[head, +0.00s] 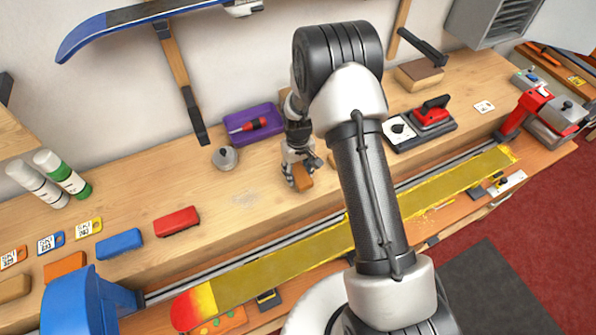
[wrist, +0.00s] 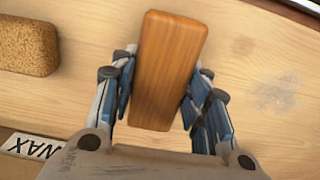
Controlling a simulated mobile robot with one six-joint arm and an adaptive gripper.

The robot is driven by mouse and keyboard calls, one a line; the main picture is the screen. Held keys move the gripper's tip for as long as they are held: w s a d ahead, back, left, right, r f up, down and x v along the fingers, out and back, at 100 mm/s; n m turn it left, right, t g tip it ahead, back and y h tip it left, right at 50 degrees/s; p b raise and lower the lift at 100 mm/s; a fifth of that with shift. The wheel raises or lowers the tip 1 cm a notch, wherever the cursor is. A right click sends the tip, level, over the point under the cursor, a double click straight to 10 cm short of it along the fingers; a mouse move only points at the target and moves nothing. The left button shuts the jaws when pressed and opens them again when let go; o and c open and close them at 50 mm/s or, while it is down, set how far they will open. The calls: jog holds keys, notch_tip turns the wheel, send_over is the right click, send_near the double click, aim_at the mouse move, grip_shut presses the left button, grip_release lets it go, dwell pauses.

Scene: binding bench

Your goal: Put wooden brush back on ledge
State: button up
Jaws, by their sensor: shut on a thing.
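The wooden brush (head: 302,180) is an orange-brown block with rounded corners. My gripper (head: 296,165) is shut on it over the wooden ledge (head: 150,192). In the wrist view the brush (wrist: 168,70) stands lengthwise between the two blue-padded fingers (wrist: 165,85), one along each long side. Its bristles are not visible. The pale wood of the ledge (wrist: 270,60) shows behind it. I cannot tell whether the brush touches the ledge or hangs just above it.
A purple tray (head: 268,112) and a grey knob-topped weight (head: 225,158) stand behind left. A red iron (head: 432,115) is at right. A cork block (wrist: 28,45) lies left in the wrist view. The yellow ski (head: 300,252) lies in front.

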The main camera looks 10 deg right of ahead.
jog(key=shift+f, duration=0.15)
jog(key=o, duration=1.1)
